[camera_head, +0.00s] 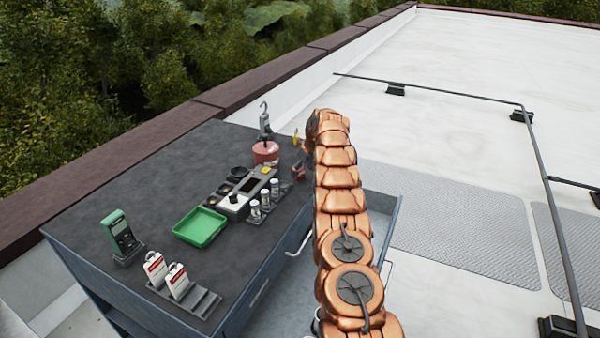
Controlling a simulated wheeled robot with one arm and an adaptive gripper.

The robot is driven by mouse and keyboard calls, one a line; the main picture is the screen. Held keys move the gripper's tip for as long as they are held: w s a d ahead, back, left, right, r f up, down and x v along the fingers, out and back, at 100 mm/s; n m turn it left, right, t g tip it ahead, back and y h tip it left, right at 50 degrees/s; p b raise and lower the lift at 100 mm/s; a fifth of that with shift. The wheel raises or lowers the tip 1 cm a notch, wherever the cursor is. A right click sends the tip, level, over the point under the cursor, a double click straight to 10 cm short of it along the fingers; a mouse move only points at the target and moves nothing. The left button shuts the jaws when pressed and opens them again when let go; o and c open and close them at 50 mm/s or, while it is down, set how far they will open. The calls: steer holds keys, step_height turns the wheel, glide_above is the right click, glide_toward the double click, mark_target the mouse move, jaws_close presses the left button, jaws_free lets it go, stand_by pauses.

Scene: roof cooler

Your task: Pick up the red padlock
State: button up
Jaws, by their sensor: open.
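A small red object (299,171), probably the red padlock, is near the right edge of the dark cabinet top, just left of my arm. It is small and partly covered, so its shackle and pose are unclear. My copper-coloured arm reaches away from me past the cabinet's right side. My gripper (308,150) is at the far end of the arm, mostly hidden behind it. Only a dark part shows, close above the red object. It is open, and I cannot tell whether it touches the object.
The cabinet top (150,200) holds a green tray (201,227), a green meter (122,238), white-red tags (155,268) in a rack, small jars (265,200) and a red cylinder (265,152) beneath a hooked scale (264,120). A drawer (383,203) is open at right.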

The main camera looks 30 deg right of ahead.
steer(key=shift+p+x, duration=0.4)
steer(key=shift+x, duration=0.55)
steer(key=c, duration=1.3)
